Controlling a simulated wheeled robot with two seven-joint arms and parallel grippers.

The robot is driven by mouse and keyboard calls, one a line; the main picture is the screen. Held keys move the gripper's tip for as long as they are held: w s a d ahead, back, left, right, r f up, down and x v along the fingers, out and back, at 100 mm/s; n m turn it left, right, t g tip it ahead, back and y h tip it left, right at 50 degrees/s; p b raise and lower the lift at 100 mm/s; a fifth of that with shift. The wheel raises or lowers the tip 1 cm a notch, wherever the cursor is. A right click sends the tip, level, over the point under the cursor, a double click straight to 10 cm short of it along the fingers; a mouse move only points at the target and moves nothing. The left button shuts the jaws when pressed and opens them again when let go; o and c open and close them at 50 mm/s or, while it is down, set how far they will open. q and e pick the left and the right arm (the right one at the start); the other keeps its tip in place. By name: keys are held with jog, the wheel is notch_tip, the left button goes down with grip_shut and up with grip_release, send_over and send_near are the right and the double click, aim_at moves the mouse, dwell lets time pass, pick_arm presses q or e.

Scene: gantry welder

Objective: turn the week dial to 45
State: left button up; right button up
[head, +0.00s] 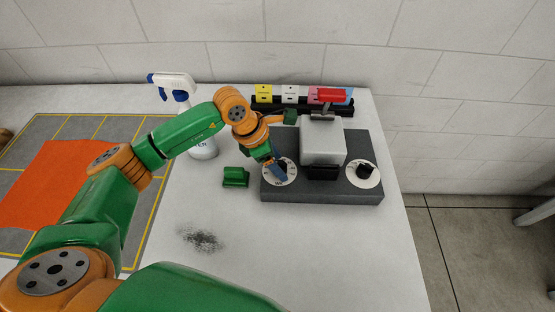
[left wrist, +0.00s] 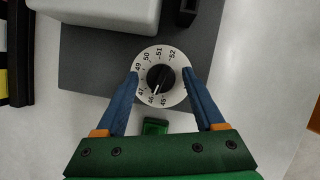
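The week dial (left wrist: 160,78) is a black round knob on a white disc printed with numbers from 45 to 52. Its white pointer mark is aimed at the lower left, close to 46. In the head view the dial's disc (head: 270,178) is on the left part of the grey base, partly hidden by my gripper. My left gripper (head: 279,173) is over it. In the left wrist view my left gripper (left wrist: 160,80) is open, one blue finger on each side of the knob, with gaps to it. My right gripper is not in view.
The grey base (head: 320,193) carries a white block (head: 322,145) and a second dial (head: 365,171). A green block (head: 236,177) lies left of the base. A spray bottle (head: 203,148), a rack of coloured cards (head: 290,95) and an orange sheet (head: 50,180) are around it.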

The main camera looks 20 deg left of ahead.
pick_arm(q)
grip_shut()
jog(key=shift+s+n, duration=0.1)
jog(key=shift+n, duration=0.3)
jog(key=shift+n+t+y+b, duration=0.3)
jog(key=shift+n+t+b, duration=0.4)
jog(key=shift+n, duration=0.5)
jog(key=shift+d+n+y+b, duration=0.1)
jog(key=shift+n+y+b, duration=0.55)
jog(key=shift+n, duration=0.75)
jog(key=shift+r, duration=0.1)
jog(key=shift+o, duration=1.1)
grip_release()
